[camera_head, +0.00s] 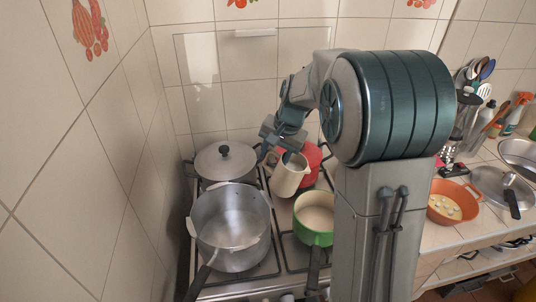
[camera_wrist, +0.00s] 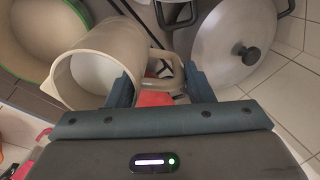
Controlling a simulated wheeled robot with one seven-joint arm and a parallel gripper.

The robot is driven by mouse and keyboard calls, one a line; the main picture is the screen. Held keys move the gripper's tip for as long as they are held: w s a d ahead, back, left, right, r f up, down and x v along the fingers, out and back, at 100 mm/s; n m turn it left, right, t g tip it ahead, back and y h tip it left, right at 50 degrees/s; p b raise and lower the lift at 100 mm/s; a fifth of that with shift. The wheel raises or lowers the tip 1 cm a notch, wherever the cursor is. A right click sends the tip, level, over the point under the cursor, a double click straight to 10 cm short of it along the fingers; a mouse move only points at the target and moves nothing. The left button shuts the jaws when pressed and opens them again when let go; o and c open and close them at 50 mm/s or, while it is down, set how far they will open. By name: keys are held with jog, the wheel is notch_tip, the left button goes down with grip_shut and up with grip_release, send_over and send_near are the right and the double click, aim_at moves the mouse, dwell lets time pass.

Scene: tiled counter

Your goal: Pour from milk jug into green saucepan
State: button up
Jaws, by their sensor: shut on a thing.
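The cream milk jug (camera_head: 289,178) is in the air above the back of the stove, tilted in the head view. My gripper (camera_head: 284,152) is shut on its handle. In the wrist view my gripper (camera_wrist: 160,88) has the handle between its fingers, and the jug (camera_wrist: 88,60) shows its open mouth. Whether milk is inside I cannot tell. The green saucepan (camera_head: 313,238) stands on the stove in front of the jug and to its right, with a pale inside. Part of it shows in the wrist view (camera_wrist: 52,78), at the upper left. The jug is apart from it.
A big grey pot (camera_head: 232,250) stands left of the saucepan. A lidded pot (camera_head: 224,163) is behind it, and a red pot (camera_head: 313,160) is behind the jug. Tiled walls close in at left and back. An orange bowl (camera_head: 443,213) is on the right counter.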

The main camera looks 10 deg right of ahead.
jog(key=shift+s+d+r+t+y, duration=0.3)
jog(key=shift+s+d+r, duration=0.3)
jog(key=shift+d, duration=0.2)
jog(key=shift+s+d+f+t+y, duration=0.2)
jog(key=shift+s+f+t+y, duration=0.05)
jog(key=shift+t+y, duration=0.05)
jog(key=shift+s+d+f+t+y+b, duration=0.1)
jog(key=shift+f+t+y+b, duration=0.15)
jog(key=shift+t+y, duration=0.25)
jog(key=shift+s+d+f+t+y+b, duration=0.1)
jog(key=shift+f+t+y+b, duration=0.1)
jog(key=shift+t+y, duration=0.3)
jog(key=shift+s+d+f+t+y+b, duration=0.2)
jog(key=shift+f+t+y+b, duration=0.35)
jog(key=shift+b, duration=2.9)
jog(key=shift+s+d+f+t+y+b, duration=0.35)
jog(key=shift+y+b, duration=0.3)
jog(key=shift+b, duration=2.5)
